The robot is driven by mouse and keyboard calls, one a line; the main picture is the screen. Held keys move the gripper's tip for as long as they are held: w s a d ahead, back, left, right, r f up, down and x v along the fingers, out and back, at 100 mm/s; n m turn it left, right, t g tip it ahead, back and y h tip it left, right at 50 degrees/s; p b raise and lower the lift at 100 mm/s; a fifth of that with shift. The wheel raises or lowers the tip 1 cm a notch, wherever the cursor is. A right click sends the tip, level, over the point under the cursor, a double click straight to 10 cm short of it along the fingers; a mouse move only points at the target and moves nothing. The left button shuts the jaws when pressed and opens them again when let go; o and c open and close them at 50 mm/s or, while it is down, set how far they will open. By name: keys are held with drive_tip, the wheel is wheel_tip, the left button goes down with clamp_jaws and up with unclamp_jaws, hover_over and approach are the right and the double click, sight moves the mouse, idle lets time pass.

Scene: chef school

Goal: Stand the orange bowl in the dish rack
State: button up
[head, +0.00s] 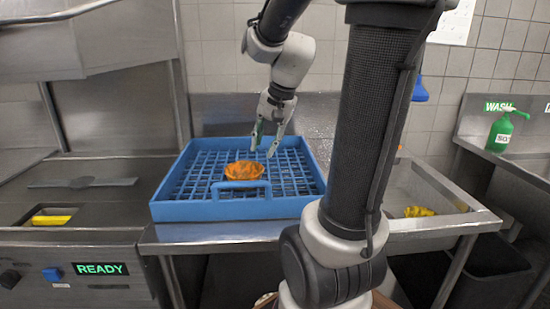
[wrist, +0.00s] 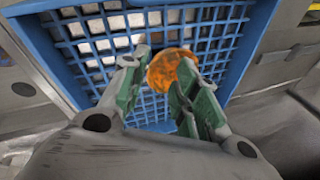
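The orange bowl (head: 244,170) has a wavy rim and sits inside the blue dish rack (head: 180,208), near the middle of its front side. It looks roughly upright, mouth up. My gripper (head: 262,152) is open and empty, over the rack behind and slightly right of the bowl. In the wrist view the bowl (wrist: 172,66) shows beyond the fingertips, close to the right finger and partly covered by it. My gripper (wrist: 155,85) has its green-padded fingers apart there, with the rack's blue grid (wrist: 95,48) beyond. I cannot tell whether a finger touches the bowl.
The rack stands on a steel counter (head: 205,232). A sink (head: 440,190) with a yellow item (head: 418,211) lies to its right. A green soap bottle (head: 500,132) stands far right. A yellow object (head: 52,219) lies at the left station. My arm hides part of the counter.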

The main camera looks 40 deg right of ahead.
drive_tip(key=s+a+n, duration=0.3)
drive_tip(key=s+n, duration=0.2)
drive_tip(key=s, duration=0.1)
drive_tip(key=s+a+r+n+h, duration=0.1)
drive_tip(key=s+a+n, duration=0.2)
drive_tip(key=s+n, duration=0.2)
drive_tip(key=s, duration=0.2)
drive_tip(key=shift+s+r+n+t, duration=0.2)
drive_tip(key=shift+s+n+t, duration=0.1)
drive_tip(key=shift+n, duration=0.1)
